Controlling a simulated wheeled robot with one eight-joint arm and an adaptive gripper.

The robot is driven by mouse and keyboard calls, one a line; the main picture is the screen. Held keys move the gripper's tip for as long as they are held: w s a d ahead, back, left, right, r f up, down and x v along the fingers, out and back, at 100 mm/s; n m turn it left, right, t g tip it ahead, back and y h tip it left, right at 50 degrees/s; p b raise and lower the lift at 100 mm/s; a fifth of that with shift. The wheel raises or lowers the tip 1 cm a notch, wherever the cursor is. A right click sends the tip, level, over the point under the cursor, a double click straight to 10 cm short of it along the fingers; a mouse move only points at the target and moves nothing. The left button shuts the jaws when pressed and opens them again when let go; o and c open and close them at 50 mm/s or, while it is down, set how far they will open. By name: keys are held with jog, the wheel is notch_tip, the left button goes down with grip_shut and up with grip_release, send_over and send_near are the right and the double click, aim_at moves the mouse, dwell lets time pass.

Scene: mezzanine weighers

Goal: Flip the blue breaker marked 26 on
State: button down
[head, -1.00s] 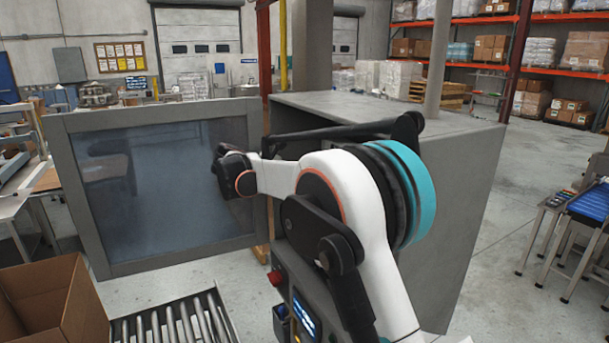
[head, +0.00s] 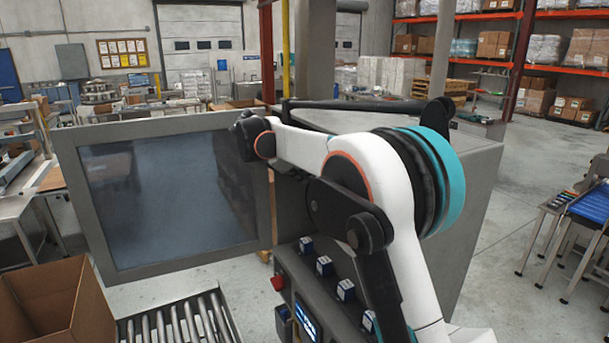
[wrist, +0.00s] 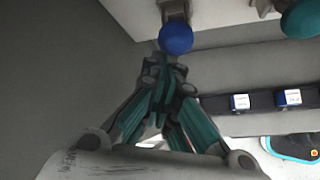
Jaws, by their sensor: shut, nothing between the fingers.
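A blue ball-ended lever (wrist: 176,39) shows at the top of the wrist view, on a pale mount inside the grey cabinet. No number 26 is legible on it. My gripper (wrist: 168,62) is shut and empty, with its fingertips just below the blue ball in the picture. I cannot tell whether they touch it. In the head view the cabinet (head: 455,215) hides its inside, and the gripper is not seen there behind my arm.
A teal ball knob (wrist: 300,18) is right of the blue one. The windowed cabinet door (head: 170,198) stands open. Blue-and-white blocks (head: 324,265) and a red button (head: 278,282) are on the console below. A roller conveyor (head: 185,325) and cardboard box (head: 50,310) lie front left.

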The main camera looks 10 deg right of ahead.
jog(key=shift+r, duration=0.1)
dwell(0.3)
jog(key=s+a+r, duration=0.1)
jog(key=s+a, duration=0.6)
jog(key=a, duration=0.5)
jog(key=shift+r, duration=0.4)
jog(key=shift+s+a, duration=0.1)
jog(key=shift+a, duration=0.15)
